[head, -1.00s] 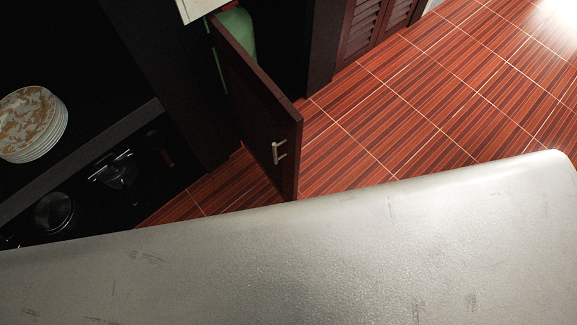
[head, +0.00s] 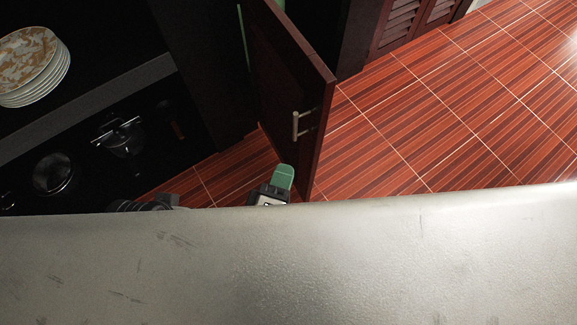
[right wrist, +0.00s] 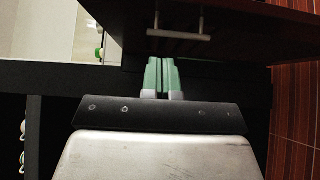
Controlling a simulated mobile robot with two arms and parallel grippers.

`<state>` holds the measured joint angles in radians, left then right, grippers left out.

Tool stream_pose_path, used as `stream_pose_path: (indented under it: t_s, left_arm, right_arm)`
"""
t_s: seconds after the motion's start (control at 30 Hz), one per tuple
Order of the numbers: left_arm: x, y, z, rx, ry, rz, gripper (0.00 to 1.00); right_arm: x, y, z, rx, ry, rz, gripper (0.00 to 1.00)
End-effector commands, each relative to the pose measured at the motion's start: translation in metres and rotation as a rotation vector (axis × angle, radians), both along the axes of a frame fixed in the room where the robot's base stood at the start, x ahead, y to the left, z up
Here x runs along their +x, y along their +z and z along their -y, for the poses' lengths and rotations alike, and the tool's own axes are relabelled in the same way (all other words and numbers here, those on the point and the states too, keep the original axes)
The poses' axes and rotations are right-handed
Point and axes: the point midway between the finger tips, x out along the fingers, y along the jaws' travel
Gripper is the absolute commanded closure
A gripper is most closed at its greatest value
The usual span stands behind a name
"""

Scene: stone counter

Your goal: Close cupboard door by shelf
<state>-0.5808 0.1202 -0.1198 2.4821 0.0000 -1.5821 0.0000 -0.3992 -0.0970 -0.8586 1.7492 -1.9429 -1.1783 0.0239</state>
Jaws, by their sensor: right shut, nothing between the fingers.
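The dark red-brown cupboard door (head: 285,85) stands open, its free edge toward the red floor. Its pale bar handle (head: 307,122) is near that edge. My right gripper (head: 283,178), with green fingertips, shows just beyond the grey surface in front, below the handle and left of the door's lower edge. In the right wrist view its fingers (right wrist: 161,75) are shut and empty, pointing toward the door (right wrist: 255,22) and its handle (right wrist: 180,34). Whether they touch the door cannot be told. The shelf (head: 90,105) is at the left.
A stack of patterned plates (head: 35,65) sits on the shelf, with glass lidded cookware (head: 122,138) below it. Red tiled floor (head: 430,120) lies open to the right of the door. A louvred door (head: 400,25) is at the back. The grey surface (head: 330,260) fills the front.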

Motion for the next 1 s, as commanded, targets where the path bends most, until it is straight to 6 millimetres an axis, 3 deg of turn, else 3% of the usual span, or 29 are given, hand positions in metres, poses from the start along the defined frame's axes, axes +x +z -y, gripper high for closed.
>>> stream_pose_path:
  t_s: [0.37,0.6,1.0]
  left_arm:
    - [0.0,-0.003,0.0,0.0,0.0,0.001,0.53]
    - [0.0,-0.001,0.0,0.0,0.0,0.001,0.53]
    - [0.0,-0.001,0.0,0.0,0.0,0.001,0.53]
  right_arm:
    - [0.076,0.0,0.029,0.002,-0.001,0.002,1.0]
    - [0.086,0.0,0.058,0.001,0.0,-0.002,1.0]
    - [0.088,-0.001,0.064,0.001,0.001,-0.003,1.0]
